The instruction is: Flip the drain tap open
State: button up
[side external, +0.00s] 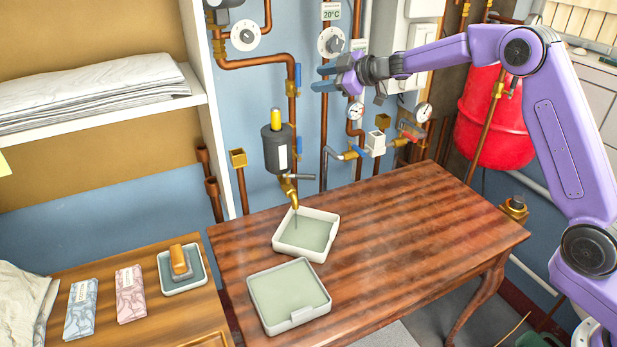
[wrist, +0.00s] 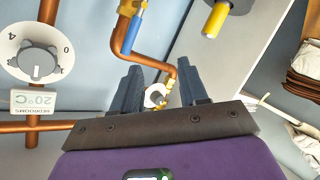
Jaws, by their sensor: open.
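A brass tap (side external: 288,188) with a grey lever (side external: 300,177) pointing right hangs under a dark grey cylinder (side external: 277,148) with a yellow top. It looks like the drain tap; its spout points down over a pale green tray (side external: 306,234). A thin grey line runs below the spout; I cannot tell if it is water. My gripper (side external: 316,78) is open and empty, well above and to the right of the tap, in front of the wall pipes. In the wrist view my gripper (wrist: 159,66) shows both fingers apart, with a small white gauge (wrist: 155,97) behind them. The tap does not show there.
Copper pipes, a dial (side external: 331,42), gauges (side external: 355,111) and blue and red valve handles (side external: 410,129) crowd the wall near my gripper. A second tray (side external: 288,296) lies on the wooden table (side external: 420,225); the table's right side is clear. A red tank (side external: 495,120) stands behind.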

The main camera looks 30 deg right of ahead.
jog(key=s+d+r+g+y, duration=0.2)
jog(key=s+d+y, duration=0.2)
jog(key=s, duration=0.3)
jog(key=s+d+r+g+y, duration=0.1)
jog(key=s+d+r+y, duration=0.2)
jog(key=s+d+y, duration=0.25)
jog(key=n, duration=0.1)
send_near(308, 175)
jog(key=shift+h, duration=0.45)
jog(key=x, duration=0.9)
jog(key=shift+w+a, duration=0.2)
jog(key=shift+a, duration=0.2)
grip_shut()
